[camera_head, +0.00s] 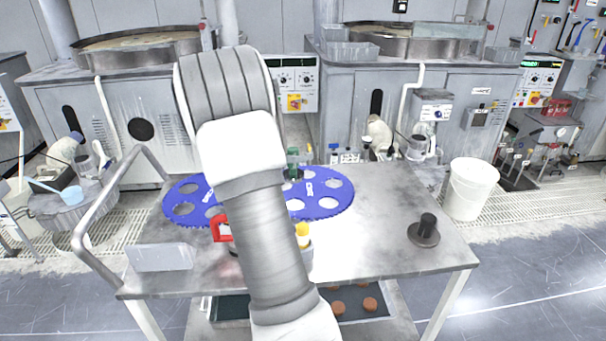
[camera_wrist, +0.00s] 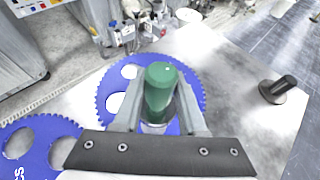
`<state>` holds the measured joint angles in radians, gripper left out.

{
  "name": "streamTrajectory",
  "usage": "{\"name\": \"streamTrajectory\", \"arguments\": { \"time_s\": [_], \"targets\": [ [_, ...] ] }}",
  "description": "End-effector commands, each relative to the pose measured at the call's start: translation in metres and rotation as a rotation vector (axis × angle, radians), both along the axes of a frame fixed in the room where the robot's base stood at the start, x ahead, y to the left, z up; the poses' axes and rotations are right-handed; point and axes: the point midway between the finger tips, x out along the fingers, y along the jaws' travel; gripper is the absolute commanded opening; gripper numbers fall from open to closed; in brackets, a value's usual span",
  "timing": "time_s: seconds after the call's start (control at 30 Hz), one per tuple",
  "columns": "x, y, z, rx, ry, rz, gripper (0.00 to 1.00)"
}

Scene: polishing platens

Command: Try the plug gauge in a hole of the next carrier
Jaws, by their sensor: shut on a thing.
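The plug gauge, with its green handle (camera_wrist: 160,88), stands between the two fingers of my gripper (camera_wrist: 158,112) in the wrist view. The gripper is shut on it. Its lower end is hidden by the gripper, so I cannot tell whether it is in a hole. Below it lies a blue toothed carrier (camera_wrist: 108,88) with several round holes, also in the head view (camera_head: 338,187). A second blue carrier (camera_wrist: 48,128) lies to its left, seen in the head view (camera_head: 178,196) too. My arm hides most of the gripper in the head view.
The steel cart top (camera_head: 385,205) is bare around a black knobbed disc (camera_head: 424,232) at right. A red item (camera_head: 218,229), a yellow-topped container (camera_head: 302,236) and a clear tray (camera_head: 160,257) are near the front. Small bottles (camera_head: 346,157) stand at the back edge.

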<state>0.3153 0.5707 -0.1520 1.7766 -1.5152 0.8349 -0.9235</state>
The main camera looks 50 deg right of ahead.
Motion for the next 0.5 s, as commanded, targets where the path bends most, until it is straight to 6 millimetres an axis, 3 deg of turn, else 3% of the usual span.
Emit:
{"name": "streamTrajectory", "arguments": {
  "time_s": [0.03, 0.2, 0.5],
  "targets": [
    [0.001, 0.000, -0.017, -0.003, -0.002, 0.000, 0.00],
    [0.001, 0.000, -0.033, -0.003, -0.003, 0.001, 0.00],
    [0.001, 0.000, -0.037, -0.004, -0.003, 0.001, 0.00]
  ]
}}
